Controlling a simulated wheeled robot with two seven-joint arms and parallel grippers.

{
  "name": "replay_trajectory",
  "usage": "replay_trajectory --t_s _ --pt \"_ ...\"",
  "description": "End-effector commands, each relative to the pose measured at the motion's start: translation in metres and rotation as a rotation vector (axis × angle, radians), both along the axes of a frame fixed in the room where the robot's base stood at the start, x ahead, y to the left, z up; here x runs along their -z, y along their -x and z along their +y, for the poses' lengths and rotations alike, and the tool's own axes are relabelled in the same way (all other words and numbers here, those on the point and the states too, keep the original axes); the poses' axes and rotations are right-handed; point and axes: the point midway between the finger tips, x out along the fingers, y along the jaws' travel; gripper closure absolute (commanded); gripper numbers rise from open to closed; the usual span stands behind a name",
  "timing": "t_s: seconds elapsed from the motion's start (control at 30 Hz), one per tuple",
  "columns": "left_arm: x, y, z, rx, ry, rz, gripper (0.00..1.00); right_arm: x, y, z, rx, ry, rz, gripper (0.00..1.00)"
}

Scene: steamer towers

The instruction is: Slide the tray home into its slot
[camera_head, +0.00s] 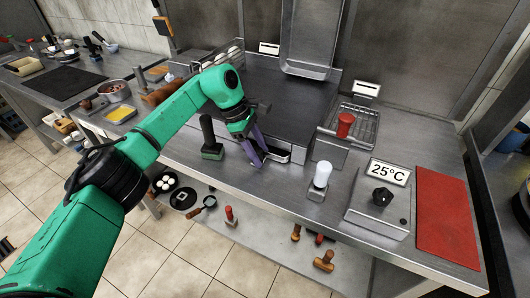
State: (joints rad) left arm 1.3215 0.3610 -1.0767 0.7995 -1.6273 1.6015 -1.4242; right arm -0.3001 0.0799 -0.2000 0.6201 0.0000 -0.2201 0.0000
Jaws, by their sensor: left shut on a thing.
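My left gripper (257,158) comes down at the front of the dark flat-topped cooker (285,100), with its purple fingers shut on the near end of a small metal tray (278,154). The tray shows as a bright-rimmed piece at the cooker's front face, low near the counter. The fingers hide its left part, and the slot's inside is hidden, so I cannot tell how deep the tray sits. My right gripper is not in view.
A black-handled tool (211,140) stands just left of the gripper. A white-topped bottle (321,175), a red-topped shaker (345,124) on a wire rack, a 25°C control box (379,203) and a red mat (447,217) are to the right. Bare counter lies in front.

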Motion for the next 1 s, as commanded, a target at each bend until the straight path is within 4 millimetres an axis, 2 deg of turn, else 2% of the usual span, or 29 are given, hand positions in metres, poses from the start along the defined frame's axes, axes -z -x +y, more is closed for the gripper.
replay_trajectory --t_s 0.43,0.47,0.53,1.0 --pt "-0.0005 -0.0002 0.0000 0.000 0.001 -0.001 1.00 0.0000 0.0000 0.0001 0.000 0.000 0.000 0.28" --pt "-0.0005 -0.0002 0.0000 0.000 0.001 -0.001 0.36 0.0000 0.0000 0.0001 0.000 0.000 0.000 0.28" --pt "-0.0004 -0.0001 0.0000 0.000 0.001 -0.001 0.10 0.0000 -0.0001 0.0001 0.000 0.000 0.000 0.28" --pt "-0.0011 -0.0015 0.0000 -0.004 0.002 -0.006 0.09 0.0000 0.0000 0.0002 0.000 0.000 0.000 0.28"
